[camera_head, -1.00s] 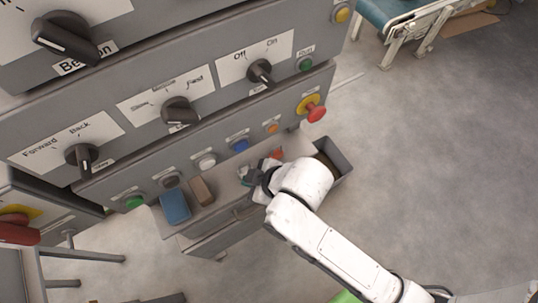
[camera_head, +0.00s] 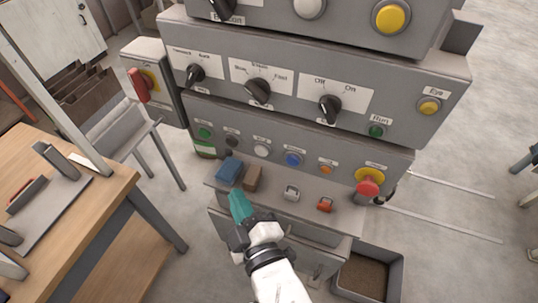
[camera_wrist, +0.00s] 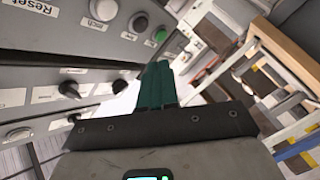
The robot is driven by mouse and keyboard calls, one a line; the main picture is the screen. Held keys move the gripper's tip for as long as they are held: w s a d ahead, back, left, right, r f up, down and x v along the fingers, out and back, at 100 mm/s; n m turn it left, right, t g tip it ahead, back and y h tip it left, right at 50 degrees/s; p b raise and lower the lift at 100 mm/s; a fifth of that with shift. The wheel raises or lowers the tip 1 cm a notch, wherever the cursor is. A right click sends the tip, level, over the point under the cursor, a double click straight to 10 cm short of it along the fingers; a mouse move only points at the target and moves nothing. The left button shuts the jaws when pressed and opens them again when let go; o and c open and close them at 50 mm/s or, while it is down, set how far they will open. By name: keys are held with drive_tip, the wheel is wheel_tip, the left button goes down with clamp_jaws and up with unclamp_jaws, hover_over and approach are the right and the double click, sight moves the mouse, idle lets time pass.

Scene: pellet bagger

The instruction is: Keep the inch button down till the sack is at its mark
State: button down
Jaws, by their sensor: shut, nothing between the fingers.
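The inch button is the white round button (camera_head: 261,151) in the lower row of the grey panel. In the wrist view the white button (camera_wrist: 103,10) sits at the top edge beside a label that seems to read "Inch". It looks unpressed, with nothing touching it. My gripper (camera_head: 238,200) has its teal fingers shut and empty. It is below and left of the button in the head view, in front of the ledge and apart from the panel. The shut fingers also show in the wrist view (camera_wrist: 157,78). I see no sack or mark.
A blue block (camera_head: 229,170) and a brown block (camera_head: 253,178) lie on the ledge (camera_head: 338,220), with a grey padlock (camera_head: 291,193) and a red padlock (camera_head: 325,205). Nearby are a blue button (camera_head: 293,159), a black button (camera_head: 232,141) and a red stop button (camera_head: 368,186). A wooden table (camera_head: 100,215) stands left.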

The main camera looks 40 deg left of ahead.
sight(261, 151)
drive_tip(key=shift+w, duration=0.15)
drive_tip(key=w+a+b, duration=0.2)
drive_tip(key=w+b, duration=0.2)
drive_tip(key=w, duration=0.4)
drive_tip(key=shift+w, duration=0.2)
drive_tip(key=shift+w, duration=0.1)
idle(1.9)
drive_tip(key=shift+w+a+b, duration=0.1)
drive_tip(key=shift+w+b, duration=0.2)
drive_tip(key=shift+b, duration=0.2)
